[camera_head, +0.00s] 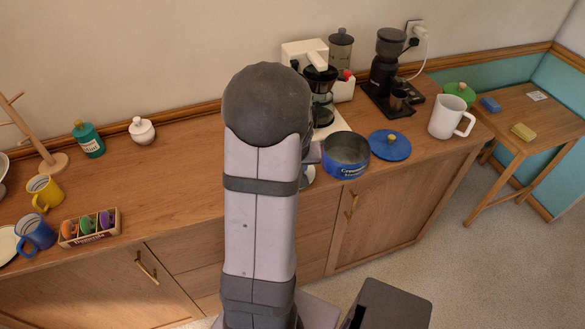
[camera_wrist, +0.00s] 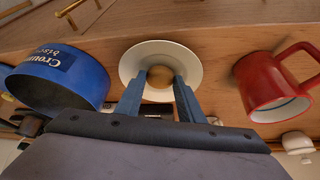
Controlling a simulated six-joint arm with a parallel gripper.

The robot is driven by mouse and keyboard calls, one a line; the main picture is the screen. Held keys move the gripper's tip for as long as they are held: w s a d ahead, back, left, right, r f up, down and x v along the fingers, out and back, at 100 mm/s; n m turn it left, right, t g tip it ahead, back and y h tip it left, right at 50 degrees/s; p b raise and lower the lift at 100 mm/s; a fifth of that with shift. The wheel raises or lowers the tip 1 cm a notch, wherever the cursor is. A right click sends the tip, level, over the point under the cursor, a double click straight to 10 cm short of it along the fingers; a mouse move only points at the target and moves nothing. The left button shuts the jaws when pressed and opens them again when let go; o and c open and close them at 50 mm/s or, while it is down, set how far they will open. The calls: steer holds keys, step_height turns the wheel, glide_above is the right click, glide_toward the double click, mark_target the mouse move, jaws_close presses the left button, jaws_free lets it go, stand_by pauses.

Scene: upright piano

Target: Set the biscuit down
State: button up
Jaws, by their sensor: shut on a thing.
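The biscuit (camera_wrist: 160,74) is a small round tan piece. It sits between the two fingertips of my gripper (camera_wrist: 158,83), which is shut on it. Behind the biscuit in the wrist view is a white saucer (camera_wrist: 134,60), and the biscuit shows over its middle. I cannot tell whether the biscuit touches the saucer. In the head view my own arm hides the gripper, the biscuit and most of the saucer. The open blue biscuit tin (camera_wrist: 75,82) is to the left in the wrist view and also shows in the head view (camera_head: 345,168).
A red mug (camera_wrist: 262,82) stands right of the saucer in the wrist view. In the head view, a blue lid (camera_head: 388,147), a white jug (camera_head: 446,118) and coffee machines (camera_head: 385,75) are right of my arm. The wooden top (camera_head: 180,180) left of my arm has clear room.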

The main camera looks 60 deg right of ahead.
steer(key=shift+f, duration=0.15)
steer(key=o, duration=0.3)
steer(key=shift+o, duration=0.2)
steer(key=shift+a+r, duration=0.1)
steer(key=shift+r, duration=0.5)
steer(key=v, duration=1.1)
steer(key=shift+s+a, duration=0.1)
